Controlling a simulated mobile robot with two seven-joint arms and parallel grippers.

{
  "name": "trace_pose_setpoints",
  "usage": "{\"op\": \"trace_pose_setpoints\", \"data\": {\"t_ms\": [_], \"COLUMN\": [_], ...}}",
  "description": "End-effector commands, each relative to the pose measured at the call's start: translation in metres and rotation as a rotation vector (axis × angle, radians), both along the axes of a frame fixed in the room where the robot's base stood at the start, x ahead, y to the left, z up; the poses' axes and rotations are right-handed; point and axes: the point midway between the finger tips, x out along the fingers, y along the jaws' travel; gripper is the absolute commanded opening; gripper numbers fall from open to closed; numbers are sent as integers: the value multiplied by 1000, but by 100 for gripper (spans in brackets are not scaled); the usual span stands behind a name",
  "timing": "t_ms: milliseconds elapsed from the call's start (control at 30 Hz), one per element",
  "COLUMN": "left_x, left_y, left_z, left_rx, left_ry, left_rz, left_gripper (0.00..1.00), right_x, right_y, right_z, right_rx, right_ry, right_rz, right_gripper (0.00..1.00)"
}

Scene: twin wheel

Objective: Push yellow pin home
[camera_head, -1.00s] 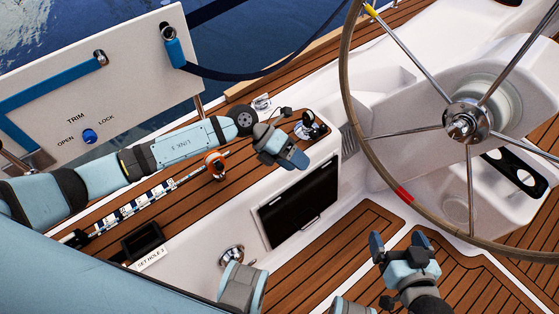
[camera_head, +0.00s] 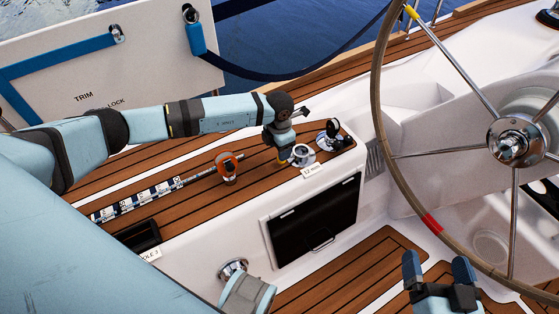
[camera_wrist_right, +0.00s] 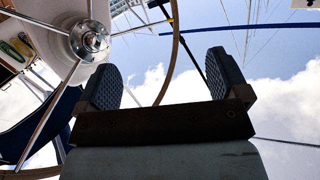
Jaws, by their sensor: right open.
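A small yellow piece (camera_head: 283,161), perhaps the yellow pin, shows at the tips of my left gripper (camera_head: 284,151), just left of a chrome ring fitting (camera_head: 303,156) on the teak ledge. The gripper points down and hides most of the piece. I cannot tell whether its jaws are closed on it or how deep it sits. My right gripper (camera_head: 437,270) is open and empty at the bottom right, below the wheel rim. The right wrist view shows its two fingers (camera_wrist_right: 165,82) apart against the sky.
The large steering wheel (camera_head: 376,95) fills the right side. An orange-topped fitting (camera_head: 228,168) stands on the ledge left of the left gripper. A dark fitting (camera_head: 332,132) stands right of it. A label (camera_head: 312,171) reads 12 mm. Teak floor (camera_head: 350,272) lies open below.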

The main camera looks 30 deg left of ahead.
Motion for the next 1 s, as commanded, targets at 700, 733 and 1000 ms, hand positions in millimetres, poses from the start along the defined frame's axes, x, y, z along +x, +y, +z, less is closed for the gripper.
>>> {"op": "trace_pose_setpoints", "data": {"t_ms": [700,733,1000], "left_x": [0,0,0], "left_y": [0,0,0], "left_z": [-56,-56,-56], "left_rx": [-1,-1,-1], "left_ry": [0,0,0], "left_rz": [0,0,0], "left_gripper": [58,53,0], "right_x": [2,2,2], "right_y": [10,10,10], "right_z": [29,29,29], "right_rx": [81,81,79], "right_ry": [-133,-133,-131], "right_rz": [27,27,28], "right_gripper": [93,93,93]}}
